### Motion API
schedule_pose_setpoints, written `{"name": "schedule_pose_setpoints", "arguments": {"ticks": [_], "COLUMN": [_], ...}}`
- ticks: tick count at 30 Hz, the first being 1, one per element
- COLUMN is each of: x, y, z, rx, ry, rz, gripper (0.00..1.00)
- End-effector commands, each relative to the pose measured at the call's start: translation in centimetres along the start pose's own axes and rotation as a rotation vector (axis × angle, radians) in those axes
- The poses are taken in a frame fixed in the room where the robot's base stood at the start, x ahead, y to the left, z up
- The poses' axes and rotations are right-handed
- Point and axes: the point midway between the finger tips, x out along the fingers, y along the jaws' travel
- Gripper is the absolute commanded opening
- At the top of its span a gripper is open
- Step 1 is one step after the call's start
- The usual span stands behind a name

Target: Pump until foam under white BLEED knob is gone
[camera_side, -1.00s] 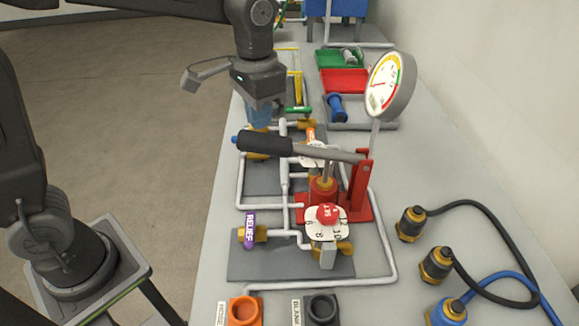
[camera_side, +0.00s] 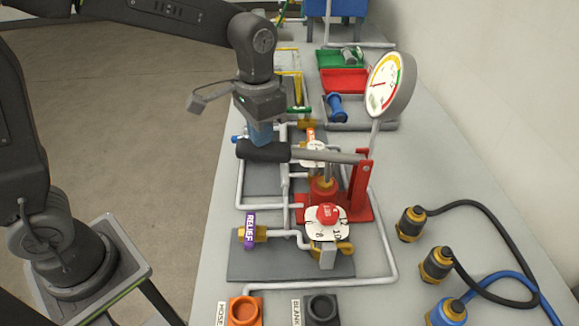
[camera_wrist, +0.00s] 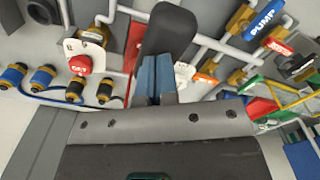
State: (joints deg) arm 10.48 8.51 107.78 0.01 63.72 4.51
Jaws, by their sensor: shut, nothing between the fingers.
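The pump handle (camera_side: 264,151) has a black grip and a grey bar running to a red bracket (camera_side: 361,195); it lies nearly level. My gripper (camera_side: 262,138) has blue fingers, shut and empty, pointing down at the grip from its far side. In the wrist view the fingers (camera_wrist: 155,78) are against or just beside the black grip (camera_wrist: 167,35); contact is hard to tell. The gauge (camera_side: 388,84) stands at the right, its needle in the left part of the dial. I cannot make out a white BLEED knob or any foam.
A red knob (camera_side: 328,214) sits on a white numbered plate near a purple RELIEF lever (camera_side: 249,230). Orange (camera_side: 244,312) and black (camera_side: 321,309) sockets stand in front. Green (camera_side: 338,58) and red (camera_side: 344,80) trays lie behind.

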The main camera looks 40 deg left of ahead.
Motion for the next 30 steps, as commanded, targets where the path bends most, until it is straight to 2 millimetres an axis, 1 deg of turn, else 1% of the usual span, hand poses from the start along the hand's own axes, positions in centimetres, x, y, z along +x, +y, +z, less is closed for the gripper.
{"name": "schedule_pose_setpoints", "arguments": {"ticks": [3,21,26,28,30], "x": [1.1,5.8,5.6,5.2,4.3], "y": [0.0,0.0,0.0,0.0,0.0], "z": [0.0,0.0,-0.1,-0.1,-0.1], "rx": [0.000,0.000,0.000,0.000,0.000], "ry": [-0.002,0.000,0.002,0.002,0.005], "rz": [0.000,0.000,0.000,0.000,0.000], "gripper": [0.00,0.00,0.00,0.00,0.00]}}
